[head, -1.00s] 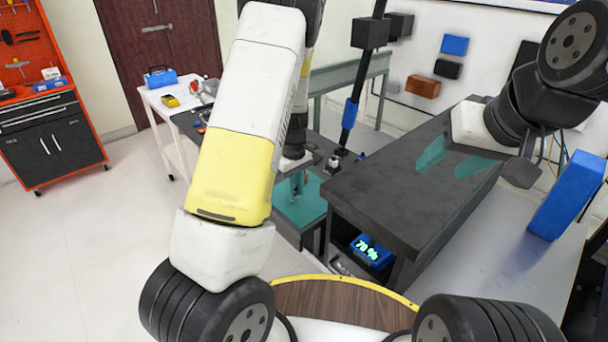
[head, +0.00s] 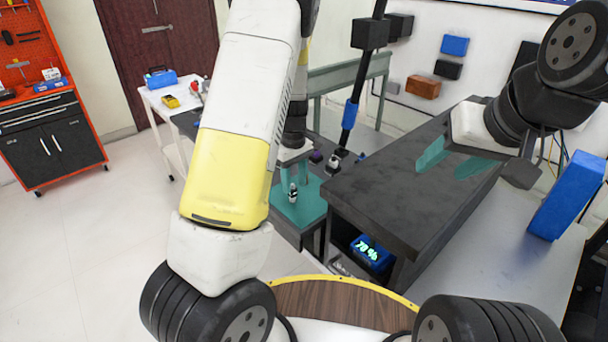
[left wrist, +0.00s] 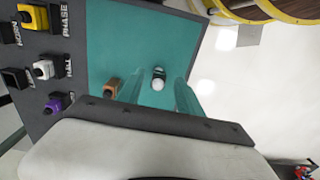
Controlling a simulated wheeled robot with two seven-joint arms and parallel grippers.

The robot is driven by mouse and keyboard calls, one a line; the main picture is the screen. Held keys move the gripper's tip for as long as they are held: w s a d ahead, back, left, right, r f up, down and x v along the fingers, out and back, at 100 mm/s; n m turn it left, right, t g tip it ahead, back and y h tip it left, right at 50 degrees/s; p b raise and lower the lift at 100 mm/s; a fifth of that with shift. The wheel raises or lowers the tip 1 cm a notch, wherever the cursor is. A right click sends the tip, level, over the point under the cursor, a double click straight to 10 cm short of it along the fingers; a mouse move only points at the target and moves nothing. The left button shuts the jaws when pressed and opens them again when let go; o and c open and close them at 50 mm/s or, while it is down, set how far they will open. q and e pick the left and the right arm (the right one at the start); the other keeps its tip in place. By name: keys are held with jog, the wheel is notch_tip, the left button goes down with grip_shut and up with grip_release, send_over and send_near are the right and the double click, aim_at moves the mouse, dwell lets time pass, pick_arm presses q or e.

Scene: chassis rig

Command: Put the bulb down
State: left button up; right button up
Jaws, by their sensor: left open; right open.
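The bulb (head: 292,193), a small dark and white piece, stands on the teal surface (head: 308,207) in the head view and looks upright. In the left wrist view the bulb (left wrist: 158,79) shows its white round end, between the lines of the two fingers. My left gripper (head: 294,168) is open and empty, just above the bulb and apart from it; its teal fingers also show in the left wrist view (left wrist: 158,92). My right gripper (head: 455,162) is open and empty over the dark bench at the right.
A dark panel (left wrist: 62,122) with labelled coloured blocks borders the teal surface. An orange block (left wrist: 113,88) sits close to one left finger. The dark bench top (head: 385,190) is clear and stands right of the teal surface. A blue 78 % display (head: 371,252) sits beneath it.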

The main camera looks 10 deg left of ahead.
pick_arm(q)
notch_tip(320, 180, up, 8)
jog(key=r, duration=0.1)
jog(key=s+d+r+m+t+h, duration=0.1)
jog(key=s+r+m+t+h, duration=0.3)
jog(key=s+r, duration=0.75)
jog(key=s+r+m+t+y, duration=0.1)
jog(key=s+r+m, duration=0.1)
jog(key=s, duration=0.4)
jog(key=s+r+m+t, duration=0.1)
jog(key=s+r+m, duration=0.2)
jog(key=s+m, duration=0.2)
jog(key=shift+s+d+r+y, duration=0.2)
jog(key=shift+s+d+y, duration=0.2)
jog(key=shift+s, duration=0.25)
